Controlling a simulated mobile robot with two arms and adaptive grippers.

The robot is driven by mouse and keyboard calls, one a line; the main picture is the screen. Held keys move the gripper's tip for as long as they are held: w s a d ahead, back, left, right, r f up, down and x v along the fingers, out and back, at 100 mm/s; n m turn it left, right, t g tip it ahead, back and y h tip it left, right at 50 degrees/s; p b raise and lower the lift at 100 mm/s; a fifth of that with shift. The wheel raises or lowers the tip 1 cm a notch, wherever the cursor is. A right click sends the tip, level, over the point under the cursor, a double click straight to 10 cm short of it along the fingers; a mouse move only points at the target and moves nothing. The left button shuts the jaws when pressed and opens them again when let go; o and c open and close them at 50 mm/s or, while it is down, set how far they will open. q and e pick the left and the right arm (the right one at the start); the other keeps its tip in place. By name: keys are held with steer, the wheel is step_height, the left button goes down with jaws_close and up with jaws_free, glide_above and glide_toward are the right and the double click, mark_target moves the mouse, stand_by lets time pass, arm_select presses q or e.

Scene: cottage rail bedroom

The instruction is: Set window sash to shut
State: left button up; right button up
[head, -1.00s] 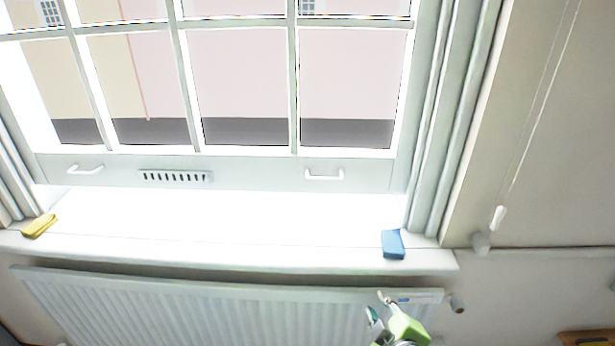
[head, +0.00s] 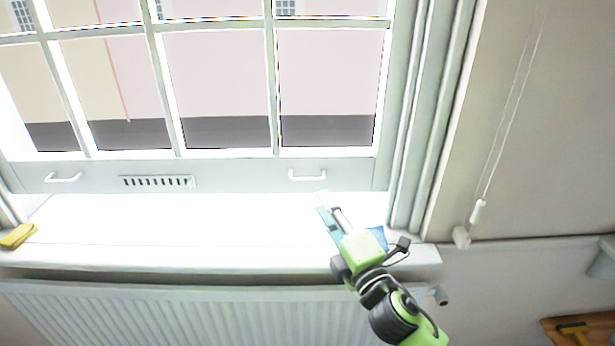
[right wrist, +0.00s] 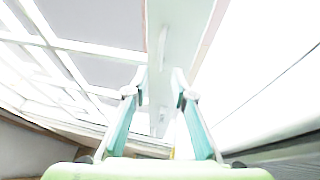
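The white window sash (head: 240,176) spans the head view, with small panes above its bottom rail. The rail carries a left handle (head: 63,178), a dark slotted vent (head: 158,182) and a right handle (head: 307,175). A bright white band lies below the rail; glare hides exactly where sash and sill meet. My right gripper (head: 328,207) is over the sill, its fingertips just below and right of the right handle. In the right wrist view its fingers (right wrist: 158,82) are apart and empty, pointing along the rail (right wrist: 180,40). My left gripper is out of view.
The white sill (head: 200,255) runs above a radiator (head: 180,310). A blue block (head: 378,238) on the sill is partly hidden behind my right gripper. A yellow cloth or sponge (head: 18,236) lies at the left end. A blind cord (head: 478,210) hangs on the right wall.

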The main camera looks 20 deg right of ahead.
mark_target(308, 179)
steer(key=w, duration=0.3)
steer(key=w+r+p, duration=0.1)
steer(key=w, duration=0.2)
steer(key=w+a, duration=0.1)
steer(key=w, duration=0.3)
steer(key=shift+r+p, duration=0.25)
steer(key=shift+p, duration=0.05)
steer(key=shift+s, duration=0.1)
jaws_close()
